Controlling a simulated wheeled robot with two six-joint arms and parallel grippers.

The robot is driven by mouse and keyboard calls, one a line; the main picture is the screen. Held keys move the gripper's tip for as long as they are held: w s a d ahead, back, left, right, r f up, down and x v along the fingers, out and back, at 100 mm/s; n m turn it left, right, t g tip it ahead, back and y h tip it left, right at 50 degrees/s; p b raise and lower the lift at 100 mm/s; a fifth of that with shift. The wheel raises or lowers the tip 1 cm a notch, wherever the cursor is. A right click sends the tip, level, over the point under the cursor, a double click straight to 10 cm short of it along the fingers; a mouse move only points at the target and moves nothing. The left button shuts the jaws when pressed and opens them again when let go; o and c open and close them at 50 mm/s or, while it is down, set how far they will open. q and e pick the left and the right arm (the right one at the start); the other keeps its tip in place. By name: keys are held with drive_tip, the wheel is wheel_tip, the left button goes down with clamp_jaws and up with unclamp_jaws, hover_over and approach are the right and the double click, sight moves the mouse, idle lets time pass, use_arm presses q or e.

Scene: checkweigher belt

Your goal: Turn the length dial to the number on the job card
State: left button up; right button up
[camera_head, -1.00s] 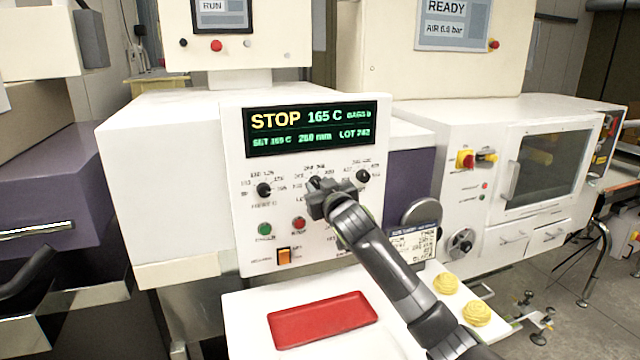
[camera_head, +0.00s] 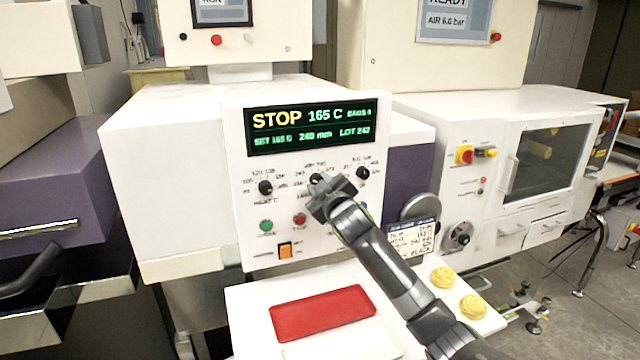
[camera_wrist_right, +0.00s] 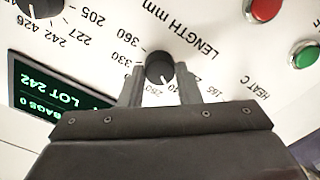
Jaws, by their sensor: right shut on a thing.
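The black length dial (camera_head: 316,179) is the middle knob on the white control panel (camera_head: 235,190). My right gripper (camera_head: 322,194) is shut on it; the wrist view shows the two fingers (camera_wrist_right: 160,85) on either side of the dial (camera_wrist_right: 160,68), beside the words LENGTH mm. The display (camera_head: 311,127) reads STOP, 165 C and about 240 mm. The job card (camera_head: 412,240) stands at the right of the panel; its small writing is too blurred to read surely. My left gripper is not in view.
Two other black knobs (camera_head: 265,188) (camera_head: 363,173) flank the dial. A green button (camera_head: 266,226), a red button (camera_head: 300,219) and an orange switch (camera_head: 285,250) sit below. A red tray (camera_head: 322,313) and two yellow items (camera_head: 443,277) lie on the white shelf in front.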

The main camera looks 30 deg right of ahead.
drive_tip(key=o, duration=1)
drive_tip(key=shift+c, duration=0.2)
drive_tip(key=shift+s, duration=0.15)
drive_tip(key=b+v, duration=0.4)
drive_tip(key=v, duration=1.3)
drive_tip(key=shift+b, duration=0.3)
drive_tip(key=shift+f, duration=0.1)
